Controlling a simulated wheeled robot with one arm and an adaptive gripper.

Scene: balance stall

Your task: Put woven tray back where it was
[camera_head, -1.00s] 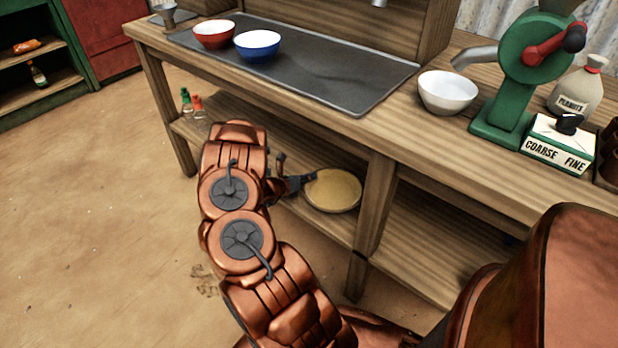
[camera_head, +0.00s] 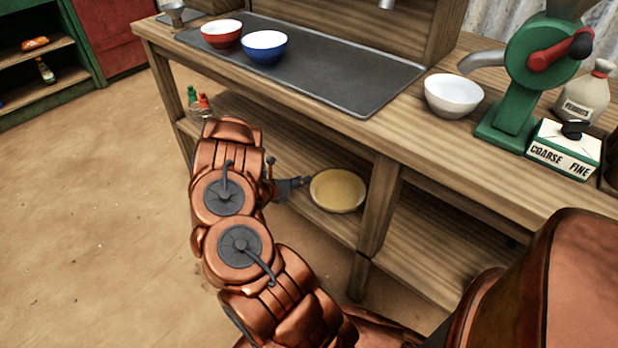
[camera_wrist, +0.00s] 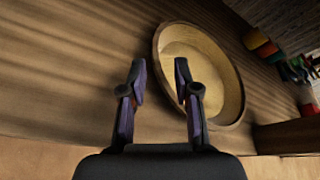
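The round woven tray (camera_head: 340,190), tan with a pale rim, rests on the lower shelf of the wooden counter, left of a wooden post. In the wrist view the tray (camera_wrist: 232,85) lies just beyond and to the right of my fingers. My gripper (camera_head: 305,182) is at the tray's left edge. In the wrist view my gripper (camera_wrist: 160,72) is open, with its two fingers apart. The right finger overlaps the tray's near rim in the picture, and the left finger is over bare shelf. I cannot tell whether either finger touches the tray.
The wooden post (camera_head: 376,205) stands close right of the tray. Small red and green bottles (camera_head: 198,101) stand at the shelf's left end. Red (camera_head: 221,35), blue (camera_head: 264,47) and white (camera_head: 453,96) bowls and a green grinder (camera_head: 505,110) are on the counter above.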

